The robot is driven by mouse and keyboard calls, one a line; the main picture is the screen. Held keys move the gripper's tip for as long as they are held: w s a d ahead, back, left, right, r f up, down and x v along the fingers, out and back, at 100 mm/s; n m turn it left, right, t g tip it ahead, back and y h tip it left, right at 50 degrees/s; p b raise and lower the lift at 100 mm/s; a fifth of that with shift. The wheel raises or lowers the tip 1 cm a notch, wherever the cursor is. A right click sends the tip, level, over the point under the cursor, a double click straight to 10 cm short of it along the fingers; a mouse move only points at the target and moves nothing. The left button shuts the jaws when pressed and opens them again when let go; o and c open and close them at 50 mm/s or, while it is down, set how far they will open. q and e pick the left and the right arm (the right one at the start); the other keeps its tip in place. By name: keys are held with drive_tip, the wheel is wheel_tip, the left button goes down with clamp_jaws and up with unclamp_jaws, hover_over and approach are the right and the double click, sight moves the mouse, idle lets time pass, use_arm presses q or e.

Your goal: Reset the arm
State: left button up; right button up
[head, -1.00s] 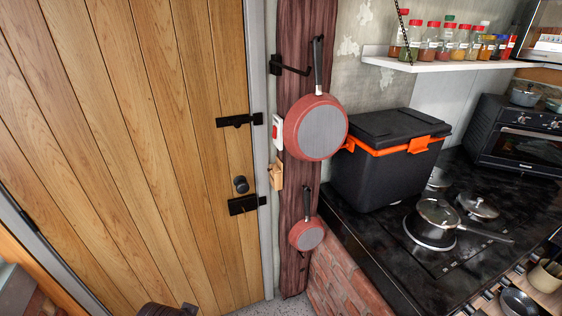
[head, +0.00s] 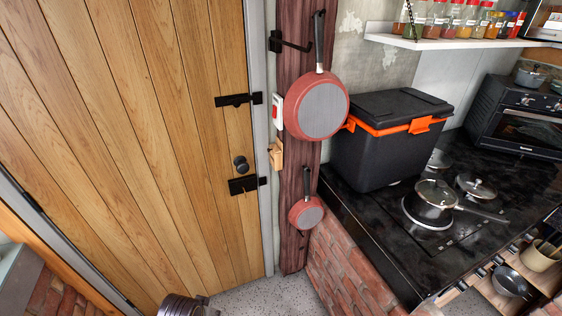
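Neither of my grippers shows in the head view. No arm of mine can be made out with certainty. A dark, ridged, rounded shape (head: 187,306) is cut off by the bottom edge, and I cannot tell what it is.
A wooden door (head: 130,130) stands at left, shut. Two red pans, a large one (head: 320,110) and a small one (head: 307,213), hang on a wooden post. At right, a black counter (head: 375,235) on brick holds a black box (head: 385,150), pots and an oven (head: 520,125). Some floor (head: 245,298) is clear.

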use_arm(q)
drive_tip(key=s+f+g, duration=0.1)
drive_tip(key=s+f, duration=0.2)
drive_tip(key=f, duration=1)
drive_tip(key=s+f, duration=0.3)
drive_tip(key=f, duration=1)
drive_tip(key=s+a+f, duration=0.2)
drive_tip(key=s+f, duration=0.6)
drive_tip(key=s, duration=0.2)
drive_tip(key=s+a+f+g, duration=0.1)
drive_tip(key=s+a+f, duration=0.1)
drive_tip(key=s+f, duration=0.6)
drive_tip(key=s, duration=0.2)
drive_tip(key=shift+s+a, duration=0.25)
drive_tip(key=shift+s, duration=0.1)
